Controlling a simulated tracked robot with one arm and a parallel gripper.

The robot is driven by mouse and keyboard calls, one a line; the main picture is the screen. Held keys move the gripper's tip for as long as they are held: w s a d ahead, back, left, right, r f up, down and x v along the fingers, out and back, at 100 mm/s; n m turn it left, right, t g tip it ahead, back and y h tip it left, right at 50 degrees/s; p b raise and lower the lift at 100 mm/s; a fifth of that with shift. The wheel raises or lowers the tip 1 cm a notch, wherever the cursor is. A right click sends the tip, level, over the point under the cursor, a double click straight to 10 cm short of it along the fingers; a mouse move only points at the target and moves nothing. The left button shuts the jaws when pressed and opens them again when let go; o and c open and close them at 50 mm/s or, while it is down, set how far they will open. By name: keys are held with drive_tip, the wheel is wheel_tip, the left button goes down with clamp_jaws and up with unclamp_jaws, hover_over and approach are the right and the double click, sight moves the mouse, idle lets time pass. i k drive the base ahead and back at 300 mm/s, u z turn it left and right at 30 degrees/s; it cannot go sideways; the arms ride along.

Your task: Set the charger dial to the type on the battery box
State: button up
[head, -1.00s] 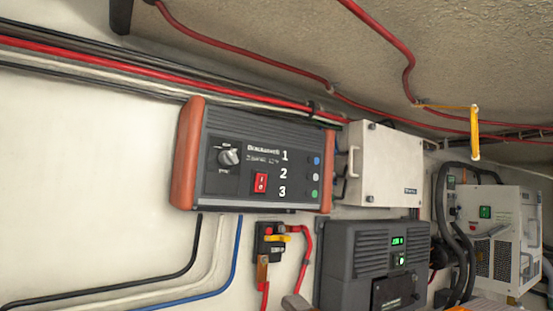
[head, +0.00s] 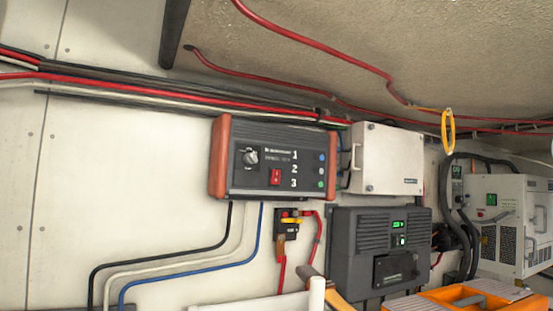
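The charger (head: 215,170) is a dark box with orange-red end caps, fixed to the white wall left of centre. Its round dial (head: 250,157) sits on the left of its face. The marks around the dial and where it points are too small to read. Right of the dial are a red rocker switch (head: 275,177), the numbers 1, 2 and 3, and a column of small round lights (head: 320,171). I cannot pick out a battery box with a readable type. My gripper is not in view.
A white box (head: 387,158) adjoins the charger's right. An orange case (head: 410,304) and a white tube (head: 316,296) show at the bottom.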

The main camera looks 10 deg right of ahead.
sight(250, 158)
drive_tip(key=u, duration=0.15)
drive_tip(key=i, duration=0.9)
drive_tip(key=z, duration=0.1)
